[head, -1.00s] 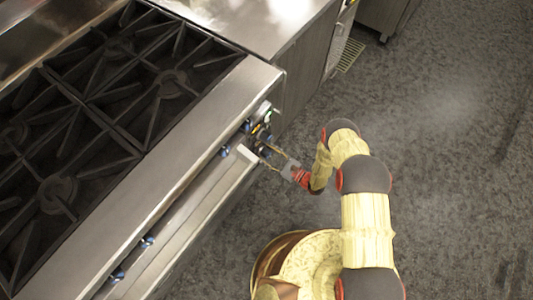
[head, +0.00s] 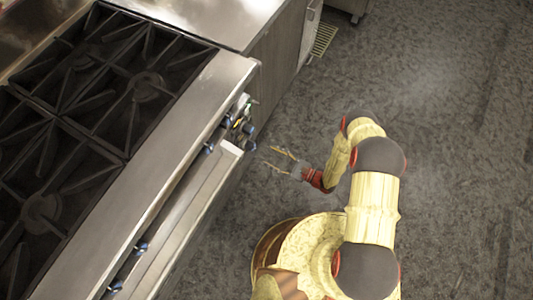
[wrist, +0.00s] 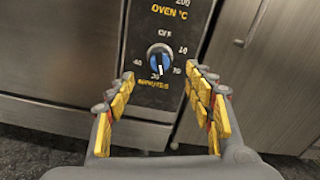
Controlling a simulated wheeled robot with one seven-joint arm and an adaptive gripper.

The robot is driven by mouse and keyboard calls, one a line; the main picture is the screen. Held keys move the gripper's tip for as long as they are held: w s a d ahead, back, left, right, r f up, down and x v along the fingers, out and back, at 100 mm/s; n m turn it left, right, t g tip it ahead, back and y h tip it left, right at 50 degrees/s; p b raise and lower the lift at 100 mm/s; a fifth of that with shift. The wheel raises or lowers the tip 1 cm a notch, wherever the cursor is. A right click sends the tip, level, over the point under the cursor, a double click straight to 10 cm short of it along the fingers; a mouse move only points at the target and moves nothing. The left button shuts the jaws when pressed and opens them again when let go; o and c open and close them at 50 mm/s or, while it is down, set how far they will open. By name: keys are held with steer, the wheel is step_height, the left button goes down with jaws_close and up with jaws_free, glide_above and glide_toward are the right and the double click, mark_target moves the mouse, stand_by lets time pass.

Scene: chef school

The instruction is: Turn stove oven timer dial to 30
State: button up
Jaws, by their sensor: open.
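The oven timer dial (wrist: 159,60) is a round knob with a blue face and a white mark, on a black panel (wrist: 190,18) in the wrist view. Labels OFF, 10 and 40 show around it, with the yellow word MINUTES below. The white mark points down, towards the 30 position at the bottom. My gripper (wrist: 163,82) is open and empty, its yellow-padded fingers on either side of the dial in the picture. In the head view my gripper (head: 269,157) is clear of the stove front, with a gap to the knobs.
The stove (head: 150,150) with black burner grates fills the left of the head view. Several other blue knobs (head: 141,247) line its front above a steel ledge (head: 185,225). A steel counter (head: 215,18) adjoins it. Grey floor (head: 460,150) on the right is free.

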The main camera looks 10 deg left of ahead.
steer(key=shift+s+d, duration=0.1)
steer(key=shift+d, duration=0.1)
step_height(320, 180, up, 8)
steer(key=g+h+p, duration=0.1)
steer(key=p, duration=0.5)
glide_above(255, 148)
steer(key=s+d, duration=0.3)
steer(key=f+h, duration=0.1)
steer(key=f, duration=0.1)
steer(key=d+f+m+h, duration=0.1)
steer(key=f, duration=0.1)
steer(key=f+m+h, duration=0.1)
steer(key=shift+w+d+f+b, duration=0.3)
steer(key=shift+d+f+b, duration=0.05)
steer(key=shift+f+b, duration=0.05)
steer(key=b+x, duration=0.2)
steer(key=x, duration=0.5)
steer(key=shift+w, duration=0.1)
steer(key=c, duration=0.3)
steer(key=c, duration=0.8)
